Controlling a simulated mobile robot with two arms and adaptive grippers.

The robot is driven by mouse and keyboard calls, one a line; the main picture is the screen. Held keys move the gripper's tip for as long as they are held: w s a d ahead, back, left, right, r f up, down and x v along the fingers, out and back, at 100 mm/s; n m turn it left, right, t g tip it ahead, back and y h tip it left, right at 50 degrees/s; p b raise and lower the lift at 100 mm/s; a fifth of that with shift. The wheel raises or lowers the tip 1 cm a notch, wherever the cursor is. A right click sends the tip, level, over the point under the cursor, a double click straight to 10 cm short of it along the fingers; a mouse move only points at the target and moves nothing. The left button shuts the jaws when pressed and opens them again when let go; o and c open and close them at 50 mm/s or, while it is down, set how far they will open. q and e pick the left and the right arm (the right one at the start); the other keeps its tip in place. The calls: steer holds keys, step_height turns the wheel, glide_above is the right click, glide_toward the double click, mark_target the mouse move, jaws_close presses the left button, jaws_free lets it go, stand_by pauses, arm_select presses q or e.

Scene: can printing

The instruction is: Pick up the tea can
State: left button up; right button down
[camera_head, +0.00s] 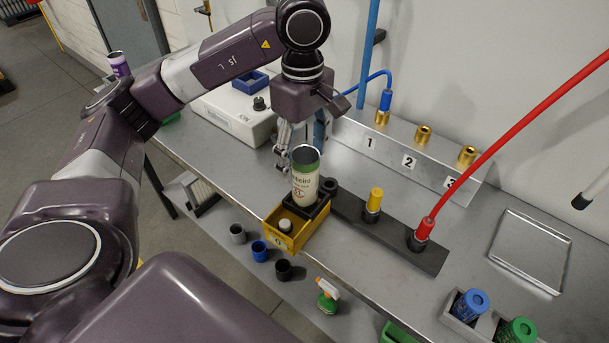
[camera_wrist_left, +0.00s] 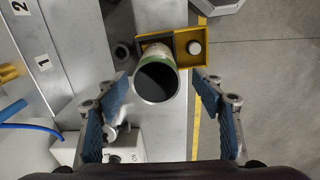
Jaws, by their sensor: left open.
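The tea can (camera_head: 305,178) is a pale can with a green top band and printed lettering. It stands upright in a black square holder (camera_head: 318,207) behind a yellow box. In the left wrist view its open, dark mouth shows as the can (camera_wrist_left: 157,80) lies between the fingers and a little beyond them. My left gripper (camera_head: 287,143) is beside the can's upper part in the head view, partly hidden by the can. In the left wrist view the left gripper (camera_wrist_left: 160,100) is open, with a blue pad on each side and clear gaps to the can. My right gripper is not in view.
The yellow box (camera_head: 290,235) has a white button. A dark rail (camera_head: 400,235) with yellow and red connectors runs right of the can. A numbered metal block (camera_head: 400,160) with brass fittings stands behind. A white device (camera_head: 235,115) sits at left. A metal tray (camera_head: 530,250) lies far right.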

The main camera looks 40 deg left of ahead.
mark_target(304, 179)
arm_select(q)
steer(key=f+p, duration=0.1)
steer(key=f, duration=0.2)
steer(key=f+p, duration=0.2)
steer(key=f, duration=0.1)
steer(key=shift+w+a+f, duration=0.1)
steer(key=shift+w+f, duration=0.1)
steer(key=shift+f, duration=0.5)
steer(key=c, duration=0.9)
